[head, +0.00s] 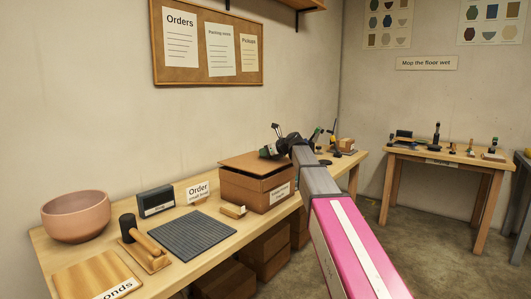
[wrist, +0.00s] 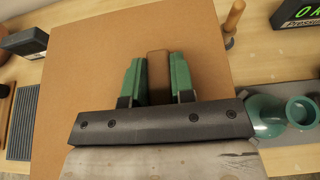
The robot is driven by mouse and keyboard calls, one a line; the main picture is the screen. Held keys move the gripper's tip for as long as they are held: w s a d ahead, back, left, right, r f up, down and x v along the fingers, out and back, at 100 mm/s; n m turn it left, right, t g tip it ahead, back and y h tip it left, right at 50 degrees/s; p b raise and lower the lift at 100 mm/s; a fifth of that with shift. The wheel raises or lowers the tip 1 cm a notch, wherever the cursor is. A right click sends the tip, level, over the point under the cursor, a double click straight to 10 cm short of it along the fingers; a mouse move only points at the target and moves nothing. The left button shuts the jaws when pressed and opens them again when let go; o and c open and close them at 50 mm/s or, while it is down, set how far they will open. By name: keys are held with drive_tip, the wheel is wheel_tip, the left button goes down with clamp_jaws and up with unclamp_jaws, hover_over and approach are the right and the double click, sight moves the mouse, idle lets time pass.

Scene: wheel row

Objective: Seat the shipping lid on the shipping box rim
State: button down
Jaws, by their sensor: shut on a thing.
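The shipping box (head: 256,191) is brown cardboard with a white label and stands on the long wooden table. The shipping lid (head: 246,164) is a flat brown panel over the top of the box; it also fills much of the wrist view (wrist: 90,60). I cannot tell whether it touches the rim all round or sits slightly above it. My gripper (wrist: 158,78) has green fingers shut on the brown block handle (wrist: 158,60) on the lid's top. In the head view my gripper (head: 271,150) is over the lid. The box rim is hidden in the wrist view.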

sight(271, 159)
drive_tip(key=shift+f, duration=1.15)
idle(2.2)
drive_tip(key=c, duration=1.1)
unclamp_jaws()
drive_tip(key=shift+v, duration=1.8)
drive_tip(key=o, duration=0.5)
drive_tip(key=shift+o, duration=0.2)
drive_tip(key=o, duration=0.6)
drive_tip(key=shift+c, duration=0.2)
